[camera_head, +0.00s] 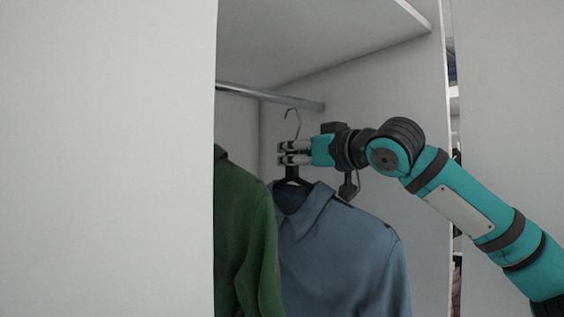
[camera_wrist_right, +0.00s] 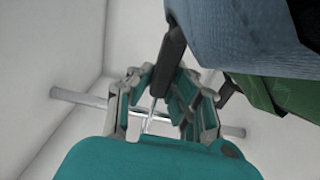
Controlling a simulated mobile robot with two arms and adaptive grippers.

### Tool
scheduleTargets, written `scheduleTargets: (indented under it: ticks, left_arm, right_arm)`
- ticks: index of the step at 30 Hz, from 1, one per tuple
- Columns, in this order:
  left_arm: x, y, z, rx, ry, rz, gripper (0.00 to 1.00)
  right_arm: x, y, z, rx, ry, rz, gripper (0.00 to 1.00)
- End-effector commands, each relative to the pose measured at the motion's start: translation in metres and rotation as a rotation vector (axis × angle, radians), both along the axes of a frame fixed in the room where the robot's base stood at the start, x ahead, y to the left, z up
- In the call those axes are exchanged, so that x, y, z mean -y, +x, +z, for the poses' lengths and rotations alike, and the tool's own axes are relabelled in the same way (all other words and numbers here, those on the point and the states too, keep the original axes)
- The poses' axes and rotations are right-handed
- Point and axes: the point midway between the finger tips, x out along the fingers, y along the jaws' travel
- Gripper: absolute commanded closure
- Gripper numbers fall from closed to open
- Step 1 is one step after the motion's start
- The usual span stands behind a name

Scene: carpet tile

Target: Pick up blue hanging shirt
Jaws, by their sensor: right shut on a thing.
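The blue shirt (camera_head: 345,250) hangs on a dark hanger (camera_head: 291,177) inside the wardrobe, to the right of a green shirt. My right gripper (camera_head: 283,153) reaches in from the right and is shut on the hanger's neck, just above the shirt collar. The hanger's metal hook (camera_head: 292,123) rises above the fingers near the rail. In the right wrist view, the fingers (camera_wrist_right: 165,100) close around the dark hanger neck, and the blue shirt (camera_wrist_right: 240,35) fills the upper right. Whether the hook still rests on the rail is hard to tell. My left gripper is not in view.
A metal rail (camera_head: 270,97) runs under a white shelf (camera_head: 330,40). The green shirt (camera_head: 240,235) hangs close against the blue shirt's left side. A white wardrobe door or panel (camera_head: 105,160) covers the left, and a side wall (camera_head: 400,110) stands on the right.

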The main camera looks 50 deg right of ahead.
Motion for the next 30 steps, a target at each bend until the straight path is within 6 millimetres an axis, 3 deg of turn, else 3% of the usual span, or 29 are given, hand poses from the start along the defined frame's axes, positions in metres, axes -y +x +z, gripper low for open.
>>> scheduleTargets:
  ticks: [9,15,21,30]
  left_arm:
    - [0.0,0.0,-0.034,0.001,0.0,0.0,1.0]
    - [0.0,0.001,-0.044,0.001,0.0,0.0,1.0]
    - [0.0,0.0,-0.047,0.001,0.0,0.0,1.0]
    - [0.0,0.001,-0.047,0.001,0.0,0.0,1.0]
  right_arm:
    - [-0.008,-0.069,-0.007,0.009,-0.001,0.001,1.0]
    - [-0.011,-0.1,-0.007,0.006,-0.001,0.001,1.0]
    - [-0.013,-0.114,-0.007,0.003,0.0,0.001,1.0]
    - [-0.013,-0.117,-0.007,0.002,0.0,0.0,1.0]
